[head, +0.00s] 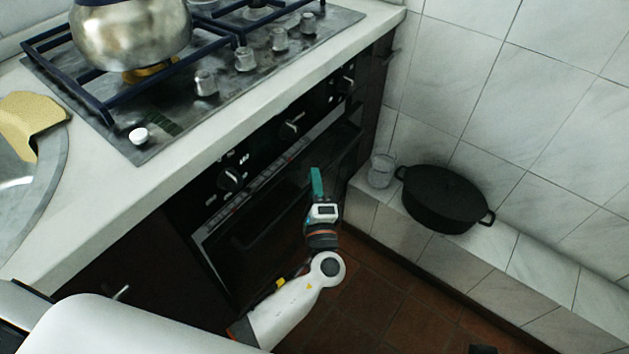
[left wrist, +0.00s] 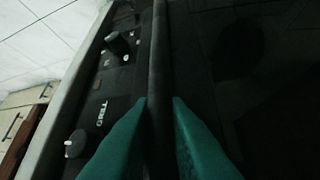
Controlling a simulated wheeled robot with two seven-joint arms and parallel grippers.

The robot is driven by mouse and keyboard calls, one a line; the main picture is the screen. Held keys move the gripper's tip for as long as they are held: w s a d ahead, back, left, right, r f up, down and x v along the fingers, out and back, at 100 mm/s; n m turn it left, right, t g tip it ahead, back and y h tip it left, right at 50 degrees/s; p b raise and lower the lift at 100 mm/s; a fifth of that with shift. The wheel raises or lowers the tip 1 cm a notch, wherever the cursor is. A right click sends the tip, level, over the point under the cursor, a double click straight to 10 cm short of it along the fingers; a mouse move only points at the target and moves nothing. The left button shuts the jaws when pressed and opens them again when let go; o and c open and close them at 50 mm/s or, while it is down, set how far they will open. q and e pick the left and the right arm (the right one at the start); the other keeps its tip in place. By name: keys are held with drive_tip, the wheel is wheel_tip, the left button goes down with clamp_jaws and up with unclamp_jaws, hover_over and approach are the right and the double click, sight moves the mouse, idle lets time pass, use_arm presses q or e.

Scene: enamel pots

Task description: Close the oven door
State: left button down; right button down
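The black oven door (head: 262,258) is set in the counter front, below the control panel. A pale frame strip shows along its upper and left edges, and I cannot tell exactly how far the door stands from the frame. My left gripper (head: 316,182) is in front of the door's upper right part, teal fingers pointing up. In the left wrist view, the two teal fingers (left wrist: 162,101) are apart, with a long dark bar (left wrist: 158,50) running between them. I cannot tell whether they touch it.
Oven knobs (head: 230,179) line the control panel above the door. A gas hob (head: 188,118) with a metal pot (head: 130,35) is on the white counter (head: 95,205). A black pot (head: 445,200) and a clear glass (head: 381,170) stand on a tiled ledge. Tiled floor (head: 375,300) shows below.

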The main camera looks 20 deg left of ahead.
sight(299, 175)
use_arm(q)
drive_tip(key=a, duration=0.1)
drive_tip(key=w+a, duration=0.1)
drive_tip(key=a, duration=0.2)
drive_tip(key=shift+w+r, duration=0.2)
drive_tip(key=shift+r, duration=0.1)
drive_tip(key=c, duration=1.4)
unclamp_jaws()
drive_tip(key=shift+a, duration=0.1)
drive_tip(key=shift+s+f, duration=0.1)
drive_tip(key=shift+s, duration=0.05)
drive_tip(key=shift+s+d+f, duration=0.15)
drive_tip(key=shift+s+d, duration=0.15)
drive_tip(key=v, duration=1.1)
drive_tip(key=shift+b, duration=0.3)
